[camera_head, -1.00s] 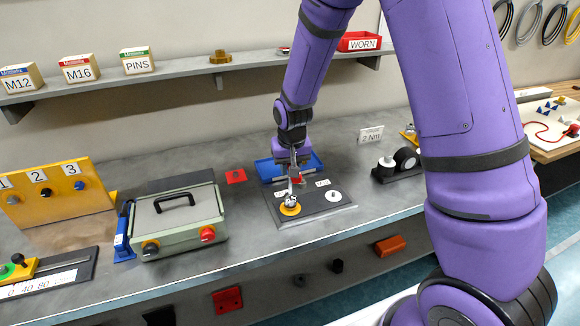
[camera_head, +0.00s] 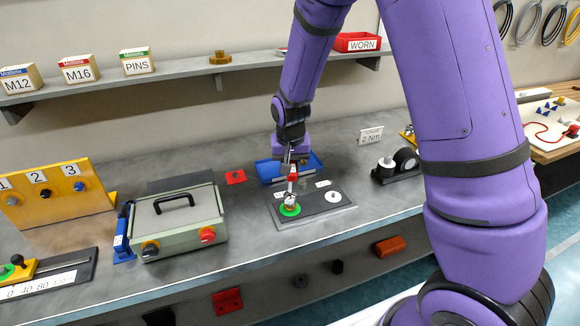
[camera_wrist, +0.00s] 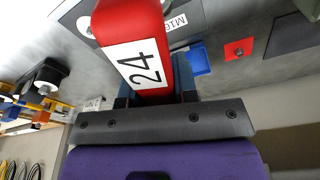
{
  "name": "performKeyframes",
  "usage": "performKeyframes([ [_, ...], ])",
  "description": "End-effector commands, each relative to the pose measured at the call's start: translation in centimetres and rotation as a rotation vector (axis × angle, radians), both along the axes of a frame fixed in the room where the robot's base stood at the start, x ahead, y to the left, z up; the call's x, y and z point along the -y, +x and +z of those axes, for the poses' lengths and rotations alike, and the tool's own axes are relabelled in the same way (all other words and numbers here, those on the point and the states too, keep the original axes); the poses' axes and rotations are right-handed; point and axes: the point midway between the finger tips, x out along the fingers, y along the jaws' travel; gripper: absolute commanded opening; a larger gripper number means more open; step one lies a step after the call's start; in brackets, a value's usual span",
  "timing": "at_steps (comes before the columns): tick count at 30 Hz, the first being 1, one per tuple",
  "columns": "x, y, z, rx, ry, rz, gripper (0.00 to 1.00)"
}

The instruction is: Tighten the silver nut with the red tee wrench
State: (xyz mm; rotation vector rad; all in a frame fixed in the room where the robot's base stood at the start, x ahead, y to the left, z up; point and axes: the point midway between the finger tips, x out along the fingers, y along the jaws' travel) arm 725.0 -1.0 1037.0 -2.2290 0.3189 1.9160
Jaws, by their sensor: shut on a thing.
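My gripper (camera_head: 292,160) is shut on the red tee wrench (camera_head: 293,173), which stands roughly upright over the dark plate (camera_head: 318,206). In the wrist view the wrench's red handle (camera_wrist: 130,20) carries a white label "24" and sits between my gripper's jaws (camera_wrist: 155,95). The wrench's silver lower end reaches down to the left station of the plate, at a green disc (camera_head: 290,211). The silver nut is too small and covered there to tell apart from the wrench's end. A white disc (camera_head: 333,197) with a small stud is at the right station.
A blue tray (camera_head: 265,170) lies behind the plate. A grey-green case (camera_head: 178,222) with a black handle stands to the left. A black fixture (camera_head: 396,167) and a "2 Nm" sign (camera_head: 371,135) are to the right. A red square (camera_head: 236,177) lies on the bench.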

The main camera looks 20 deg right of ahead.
Motion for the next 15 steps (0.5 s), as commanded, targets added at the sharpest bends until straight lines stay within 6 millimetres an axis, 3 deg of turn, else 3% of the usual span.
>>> performKeyframes([
  [5, 0.0, 0.1, 0.6, 0.002, 0.0, 0.0, 0.0],
  [15, 0.0, 0.1, 4.0, 0.004, 0.001, 0.0, 0.0],
])
